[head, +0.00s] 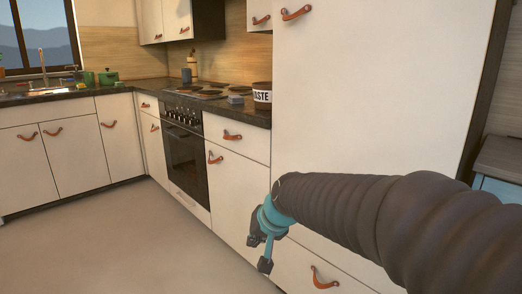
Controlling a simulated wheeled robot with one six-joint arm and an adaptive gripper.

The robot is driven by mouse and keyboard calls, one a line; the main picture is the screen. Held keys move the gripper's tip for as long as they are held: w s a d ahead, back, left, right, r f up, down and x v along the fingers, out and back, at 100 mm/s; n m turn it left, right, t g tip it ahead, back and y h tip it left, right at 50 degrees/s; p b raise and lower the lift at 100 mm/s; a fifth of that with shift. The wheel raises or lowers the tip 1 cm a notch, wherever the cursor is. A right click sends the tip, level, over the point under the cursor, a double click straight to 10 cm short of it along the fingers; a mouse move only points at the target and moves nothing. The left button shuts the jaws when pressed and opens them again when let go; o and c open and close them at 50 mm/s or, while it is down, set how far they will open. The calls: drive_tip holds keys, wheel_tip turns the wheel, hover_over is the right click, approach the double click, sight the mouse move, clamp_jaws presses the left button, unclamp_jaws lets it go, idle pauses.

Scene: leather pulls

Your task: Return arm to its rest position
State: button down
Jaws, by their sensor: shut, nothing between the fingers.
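My gripper (259,253) shows in the head view, low and right of centre. It hangs at the end of my dark, ribbed arm, past a teal band, with its fingers pointing down. It is shut and empty. My arm comes in from the right edge and crosses in front of the tall white cabinet (375,90). The gripper is in front of a white lower cabinet door (229,195); I cannot tell the gap between them.
A black oven (185,155) stands left of the gripper. A dark counter (130,90) holds a container marked "ASTE" (262,95) and a green pot (108,77). Leather pulls stick out from the doors, one on a low drawer (323,278). The floor (125,235) at left is clear.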

drive_tip(key=s+d+h, duration=0.2)
drive_tip(key=s+d, duration=0.6)
drive_tip(key=s, duration=0.3)
drive_tip(key=s+d+f+h, duration=0.1)
drive_tip(key=s+d+h, duration=0.1)
drive_tip(key=s+d, duration=0.7)
drive_tip(key=s, duration=0.2)
drive_tip(key=shift+s+d, duration=0.15)
drive_tip(key=shift+s, duration=0.25)
